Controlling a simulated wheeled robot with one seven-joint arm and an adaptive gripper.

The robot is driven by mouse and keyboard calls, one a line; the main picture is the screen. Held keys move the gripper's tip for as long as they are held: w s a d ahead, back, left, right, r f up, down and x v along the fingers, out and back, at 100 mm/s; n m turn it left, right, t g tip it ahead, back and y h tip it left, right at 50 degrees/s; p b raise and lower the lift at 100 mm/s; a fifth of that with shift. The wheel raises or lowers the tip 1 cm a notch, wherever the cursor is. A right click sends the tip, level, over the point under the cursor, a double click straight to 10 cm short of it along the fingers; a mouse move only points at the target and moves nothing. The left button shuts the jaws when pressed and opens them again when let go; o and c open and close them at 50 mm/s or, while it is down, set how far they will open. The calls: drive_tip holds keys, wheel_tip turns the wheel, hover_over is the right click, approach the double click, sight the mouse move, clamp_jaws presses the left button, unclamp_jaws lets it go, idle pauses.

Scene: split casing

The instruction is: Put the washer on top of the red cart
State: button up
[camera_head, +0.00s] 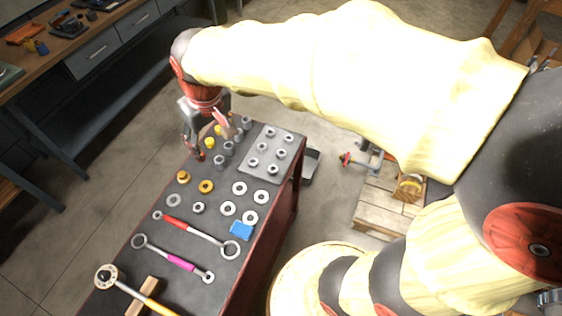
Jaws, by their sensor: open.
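The red cart (270,238) stands in the middle, its dark top covered with small parts and tools. I cannot tell which washer the task names. My gripper (212,142) is open over the far left end of the cart, beside small yellow and grey cylindrical parts. No held object is visible between its fingers, though the view is small there.
A grey plate of nuts (268,152) lies at the cart's far right. A workbench (95,55) stands at left, a wooden crate (385,205) at right. Bare floor separates bench and cart.

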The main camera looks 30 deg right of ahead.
drive_tip(key=s+d+r+m+t, duration=0.1)
drive_tip(key=s+d, duration=0.4)
drive_tip(key=s, duration=0.3)
drive_tip(key=s+d+r+m+t, duration=0.1)
drive_tip(key=s+d+r, duration=0.1)
drive_tip(key=s+d, duration=0.3)
drive_tip(key=s, duration=0.3)
drive_tip(key=shift+s+m+t+h, duration=0.3)
drive_tip(key=shift+c, duration=0.6)
